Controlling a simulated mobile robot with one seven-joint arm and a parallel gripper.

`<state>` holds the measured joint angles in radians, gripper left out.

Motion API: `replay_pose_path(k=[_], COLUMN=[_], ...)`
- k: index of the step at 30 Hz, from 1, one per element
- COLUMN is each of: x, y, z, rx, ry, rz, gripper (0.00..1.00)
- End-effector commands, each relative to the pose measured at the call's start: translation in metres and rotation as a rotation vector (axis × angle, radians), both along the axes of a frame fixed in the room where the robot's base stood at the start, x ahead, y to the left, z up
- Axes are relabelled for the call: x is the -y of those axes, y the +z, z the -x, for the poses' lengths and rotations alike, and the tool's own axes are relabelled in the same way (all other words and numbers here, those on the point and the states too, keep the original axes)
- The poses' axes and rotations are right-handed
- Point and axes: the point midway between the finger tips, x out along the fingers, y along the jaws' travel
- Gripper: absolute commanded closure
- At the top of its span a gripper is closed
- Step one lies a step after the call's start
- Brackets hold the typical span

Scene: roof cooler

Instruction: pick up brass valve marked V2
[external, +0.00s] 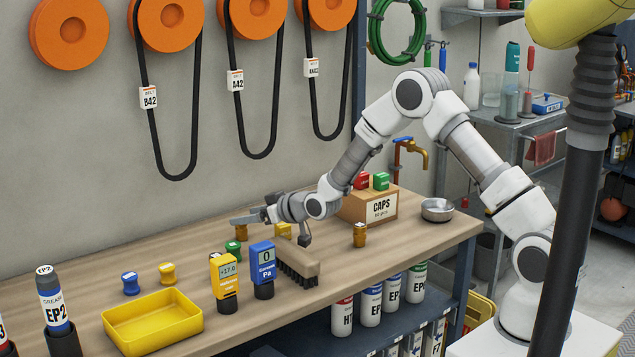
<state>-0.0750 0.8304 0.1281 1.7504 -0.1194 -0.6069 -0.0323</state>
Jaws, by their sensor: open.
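My gripper (252,217) is open, low over the middle of the wooden bench, at the left end of my arm. A small brass-coloured fitting (241,232) stands just under its tip, partly covered by it; I cannot tell if they touch. A second small brass-coloured fitting (360,235) stands upright to the right, in front of the caps box and clear of my gripper. No V2 marking is readable on either, so I cannot tell which is the brass valve marked V2.
A brush (297,262), a blue gauge (263,268), a yellow gauge (225,280) and green and yellow caps crowd the space near my gripper. The caps box (378,208) and a metal bowl (437,210) stand right. A yellow tray (152,322) lies front left.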

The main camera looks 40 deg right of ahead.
Motion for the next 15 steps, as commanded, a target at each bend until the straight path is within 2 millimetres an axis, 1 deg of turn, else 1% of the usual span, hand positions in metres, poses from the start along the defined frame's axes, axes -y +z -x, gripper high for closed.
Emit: replay_pose_path(k=[3,8,15], x=[-0.002,-0.004,-0.012], y=[-0.004,-0.007,-0.026], z=[-0.008,-0.014,-0.038], rx=[-0.001,-0.001,-0.001], ry=[0.0,0.0,-0.001], rz=[0.0,0.0,0.001], gripper=[0.24,0.24,0.24])
